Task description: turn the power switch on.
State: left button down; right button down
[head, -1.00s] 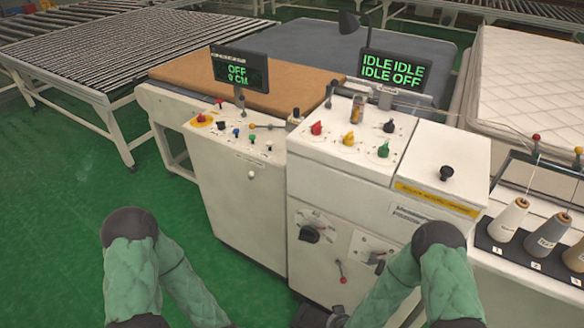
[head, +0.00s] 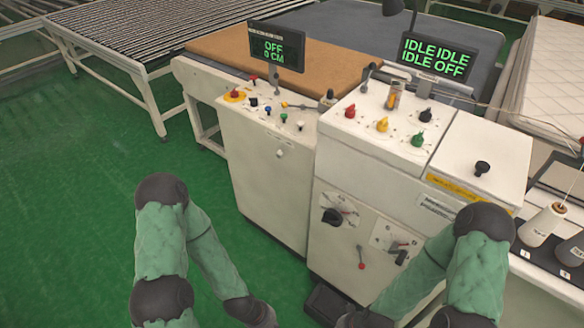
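A white machine cabinet (head: 350,262) stands ahead of me. Its front has a black rotary knob (head: 332,217) on a round dial plate and a second plate with a black handle (head: 399,252). I cannot tell by label which control is the power switch. The left display (head: 276,46) reads "OFF 0 CM"; the right display (head: 437,58) reads "IDLE IDLE IDLE OFF". My arms reach down to the bottom edge, in front of the cabinets and apart from the controls. Both grippers are out of frame.
The lower left cabinet (head: 262,180) has small coloured knobs and a red button (head: 236,93) on yellow. Red, yellow, green and black knobs top the main cabinet. Thread cones (head: 542,224) stand at right. A roller conveyor (head: 150,45) is behind. Green floor (head: 70,200) is open at left.

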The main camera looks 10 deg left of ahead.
aim_at(234, 94)
jog(key=i+j, duration=0.1)
jog(key=j, duration=0.35)
jog(key=i+j, duration=0.1)
jog(key=j, duration=0.35)
jog(key=i+j, duration=0.15)
jog(key=j, duration=0.35)
jog(key=i+j, duration=0.1)
jog(key=j, duration=0.35)
jog(key=i+j, duration=0.1)
jog(key=j, duration=0.35)
